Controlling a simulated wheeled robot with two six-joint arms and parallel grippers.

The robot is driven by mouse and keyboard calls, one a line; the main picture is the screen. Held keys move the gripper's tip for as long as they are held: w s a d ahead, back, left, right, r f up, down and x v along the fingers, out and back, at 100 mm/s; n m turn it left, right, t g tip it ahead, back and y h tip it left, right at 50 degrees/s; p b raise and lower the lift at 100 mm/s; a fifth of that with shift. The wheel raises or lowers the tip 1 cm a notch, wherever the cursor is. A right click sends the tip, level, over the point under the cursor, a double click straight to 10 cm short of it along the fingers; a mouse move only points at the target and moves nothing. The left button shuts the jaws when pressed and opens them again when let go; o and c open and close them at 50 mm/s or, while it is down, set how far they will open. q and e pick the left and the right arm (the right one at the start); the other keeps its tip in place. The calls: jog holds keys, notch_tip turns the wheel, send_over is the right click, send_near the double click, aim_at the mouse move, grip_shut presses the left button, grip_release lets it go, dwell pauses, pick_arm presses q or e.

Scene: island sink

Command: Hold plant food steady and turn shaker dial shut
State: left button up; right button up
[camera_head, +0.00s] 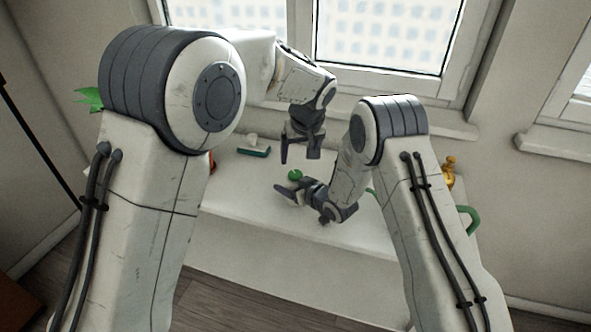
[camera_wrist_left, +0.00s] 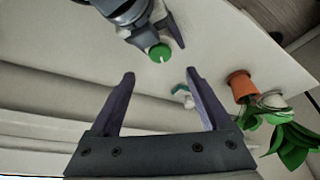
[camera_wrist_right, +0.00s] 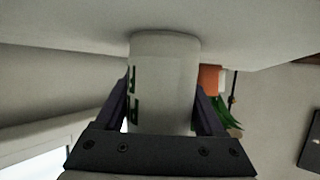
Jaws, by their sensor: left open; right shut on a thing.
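The plant food shaker is a white cylinder (camera_wrist_right: 165,65) with green lettering, standing on the white counter. My right gripper (camera_wrist_right: 160,88) is shut around its body, one finger on each side. Its round green dial (camera_wrist_left: 159,52) with a white mark shows on top in the left wrist view, and the dial also shows in the head view (camera_head: 295,175). My left gripper (camera_wrist_left: 160,74) is open and empty, above the dial and apart from it. In the head view it (camera_head: 300,155) points down over the counter behind the shaker. The shaker's body is mostly hidden there.
A small green and white item (camera_head: 254,150) lies at the back of the counter. A terracotta pot (camera_wrist_left: 241,84) and a leafy plant (camera_wrist_left: 291,142) stand to the side. A golden object (camera_head: 449,173) and a green handle (camera_head: 470,218) are at the right. The counter's front (camera_head: 250,228) is clear.

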aim_at(295, 174)
pick_arm(q)
jog(key=x, duration=0.8)
jog(key=shift+c, duration=0.3)
grip_shut()
jog(key=shift+m+h, duration=0.3)
jog(key=shift+m, duration=0.5)
jog(key=shift+o, duration=0.3)
grip_release()
jog(key=v, duration=1.2)
